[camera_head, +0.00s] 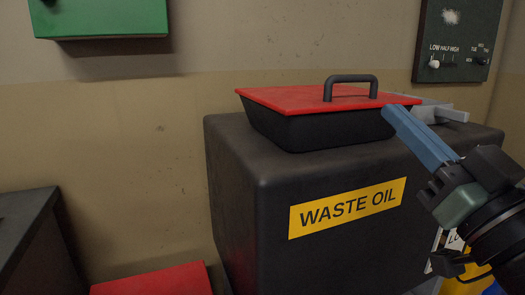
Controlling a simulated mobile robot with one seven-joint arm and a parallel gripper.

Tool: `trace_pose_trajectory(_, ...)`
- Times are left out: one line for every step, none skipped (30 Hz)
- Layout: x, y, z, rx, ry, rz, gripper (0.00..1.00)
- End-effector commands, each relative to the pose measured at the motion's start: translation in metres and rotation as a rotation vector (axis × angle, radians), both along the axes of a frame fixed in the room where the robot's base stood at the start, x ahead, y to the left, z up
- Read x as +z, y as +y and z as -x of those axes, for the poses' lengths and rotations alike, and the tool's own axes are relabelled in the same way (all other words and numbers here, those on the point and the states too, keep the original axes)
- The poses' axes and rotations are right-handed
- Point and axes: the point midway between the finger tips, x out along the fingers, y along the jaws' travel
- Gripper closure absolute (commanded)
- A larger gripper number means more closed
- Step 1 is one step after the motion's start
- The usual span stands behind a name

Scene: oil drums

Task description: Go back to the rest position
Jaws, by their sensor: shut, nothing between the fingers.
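My gripper (392,113) comes in from the right, its long blue-grey fingers pointing up and left. The fingers look shut, with nothing seen between them. Their tips overlap the right end of the black tray-shaped top (310,128) of the waste oil container (240,190) in the picture; I cannot tell whether they touch it. The red lid (290,98) lies flat and closed on that top, with a dark handle (350,79) standing up from it. My wrist hides the container's lower right side.
A grey piece (452,114) sits behind my fingers on the container's right. A dark control panel (456,38) and a green box (100,18) are on the wall. A dark cabinet (25,235) and a red surface (155,280) are lower left. The air left of the container is free.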

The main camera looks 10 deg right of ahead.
Motion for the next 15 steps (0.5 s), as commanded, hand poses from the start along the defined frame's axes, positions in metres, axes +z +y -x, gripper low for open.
trace_pose_trajectory(0.004,0.022,-0.011,-0.002,0.0,0.008,1.0)
trace_pose_trajectory(0.006,0.033,-0.016,-0.011,-0.003,0.012,1.0)
trace_pose_trajectory(0.011,0.05,-0.022,-0.021,-0.01,0.016,1.0)
trace_pose_trajectory(0.015,0.064,-0.025,-0.029,-0.019,0.02,1.0)
trace_pose_trajectory(0.02,0.079,-0.028,-0.036,-0.032,0.024,1.0)
trace_pose_trajectory(0.026,0.099,-0.029,-0.044,-0.054,0.029,1.0)
trace_pose_trajectory(0.032,0.114,-0.028,-0.051,-0.072,0.031,1.0)
trace_pose_trajectory(0.038,0.128,-0.026,-0.057,-0.094,0.034,1.0)
trace_pose_trajectory(0.046,0.146,-0.022,-0.063,-0.126,0.037,1.0)
trace_pose_trajectory(0.052,0.159,-0.017,-0.066,-0.153,0.037,1.0)
trace_pose_trajectory(0.058,0.172,-0.012,-0.069,-0.179,0.037,1.0)
trace_pose_trajectory(0.066,0.188,-0.004,-0.071,-0.216,0.036,1.0)
trace_pose_trajectory(0.071,0.2,0.003,-0.071,-0.245,0.035,1.0)
trace_pose_trajectory(0.077,0.211,0.011,-0.069,-0.274,0.032,1.0)
trace_pose_trajectory(0.085,0.225,0.023,-0.067,-0.314,0.028,1.0)
